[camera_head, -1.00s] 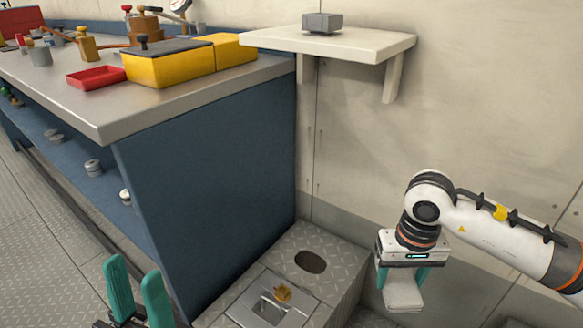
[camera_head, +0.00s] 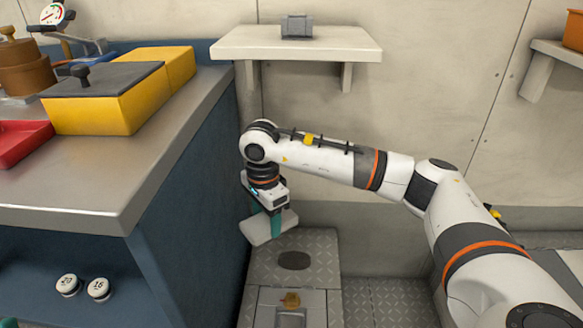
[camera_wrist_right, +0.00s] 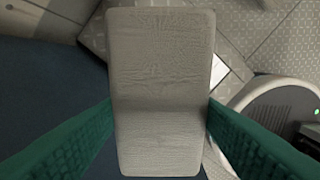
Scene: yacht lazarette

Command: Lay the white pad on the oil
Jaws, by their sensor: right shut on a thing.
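My right gripper (camera_head: 272,224) is shut on the white pad (camera_head: 262,229), a pale flat rectangle. In the right wrist view the pad (camera_wrist_right: 160,80) lies between the two teal fingers and hides much of what is below. In the head view it is held in the air beside the blue cabinet side, above and left of the grey step. A small amber-brown patch (camera_head: 291,299), which looks like the oil, is on a metal plate in the step, below and slightly right of the pad. Only a teal tip of my left gripper (camera_head: 9,322) shows at the bottom left corner.
The patterned metal step (camera_head: 322,265) has a dark oval hole (camera_head: 293,260) behind the patch. The blue cabinet (camera_head: 190,210) stands close on the left. A white wall shelf (camera_head: 330,43) with a grey box (camera_head: 297,26) is above my right arm.

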